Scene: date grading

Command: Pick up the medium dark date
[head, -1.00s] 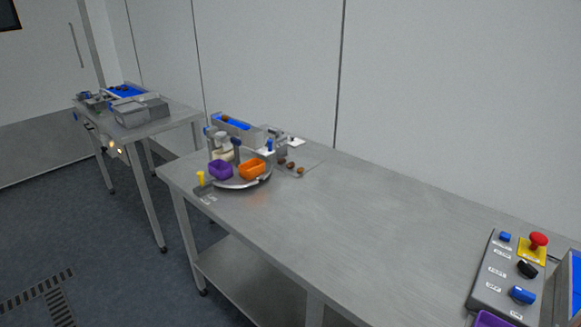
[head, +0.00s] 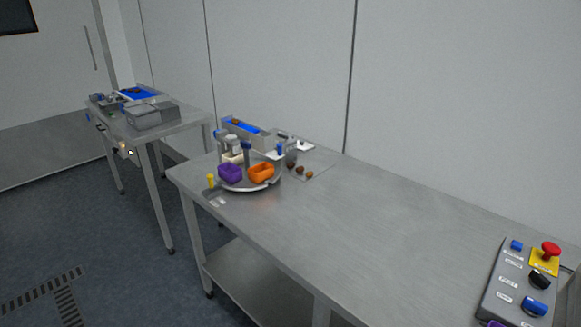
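Three small brown dates lie in a row on a thin plate (head: 318,173) on the long table, right of the round tray. The left date (head: 290,165) looks darkest, the middle date (head: 300,169) is brown, and the right date (head: 309,174) looks lighter. They are too small here to tell size grades for sure. Another brown piece (head: 236,121) sits on the blue strip of the grey trough behind. My gripper is not in view.
A round tray (head: 245,188) holds a purple bin (head: 230,173) and an orange bin (head: 261,173). A control box with a red button (head: 551,249) stands at the right. The table's middle (head: 370,220) is clear. A second table (head: 185,119) stands back left.

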